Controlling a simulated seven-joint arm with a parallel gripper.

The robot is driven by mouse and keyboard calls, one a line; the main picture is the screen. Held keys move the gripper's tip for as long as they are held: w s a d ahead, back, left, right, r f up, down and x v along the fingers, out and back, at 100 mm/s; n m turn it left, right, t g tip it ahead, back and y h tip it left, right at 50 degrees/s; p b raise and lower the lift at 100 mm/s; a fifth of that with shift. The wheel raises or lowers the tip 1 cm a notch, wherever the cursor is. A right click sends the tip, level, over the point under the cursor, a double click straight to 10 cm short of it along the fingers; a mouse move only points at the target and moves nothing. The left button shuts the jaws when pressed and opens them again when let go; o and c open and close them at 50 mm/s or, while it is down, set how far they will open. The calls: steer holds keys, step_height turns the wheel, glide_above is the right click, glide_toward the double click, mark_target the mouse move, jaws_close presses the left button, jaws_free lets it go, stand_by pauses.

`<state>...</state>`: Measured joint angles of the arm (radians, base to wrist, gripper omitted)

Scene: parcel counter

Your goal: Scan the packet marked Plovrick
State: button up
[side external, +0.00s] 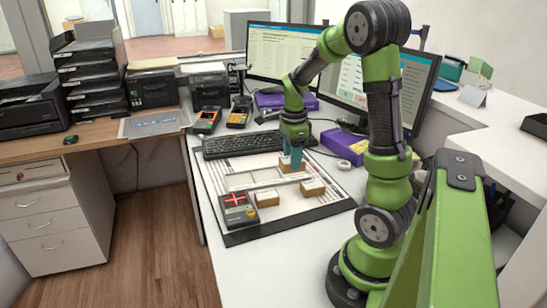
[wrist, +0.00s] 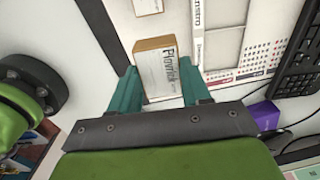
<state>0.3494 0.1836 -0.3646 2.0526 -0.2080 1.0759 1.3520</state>
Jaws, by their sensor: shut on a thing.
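The packet marked Plovrick (wrist: 158,72) is a small tan box with a white printed label. In the wrist view it sits between the teal fingers of my gripper (wrist: 158,68), which is shut on it. In the side view my gripper (side external: 292,161) points down at this packet (side external: 290,167), at the back of the mat; I cannot tell whether it is clear of the surface. A dark scanner (side external: 239,210) with a red cross on its top lies at the mat's front left.
Two other tan packets, one near the scanner (side external: 267,198) and one further right (side external: 312,188), lie on the printed mat (side external: 290,219). A keyboard (side external: 243,144) is behind the mat. Purple boxes (side external: 345,147) and monitors (side external: 278,50) stand behind and to the right.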

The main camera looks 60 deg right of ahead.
steer(key=shift+w+a, duration=0.2)
steer(key=shift+a, duration=0.05)
steer(key=w+a+r, duration=0.4)
steer(key=w+a, duration=0.7)
steer(key=w, duration=0.1)
steer(key=shift+n, duration=0.3)
steer(key=shift+w+d+f, duration=0.1)
steer(key=shift+d+f, duration=0.05)
steer(key=shift+f, duration=1.75)
steer(key=shift+d+f, duration=0.1)
steer(key=shift+f, duration=1.8)
steer(key=shift+r, duration=0.1)
step_height(320, 180, up, 9)
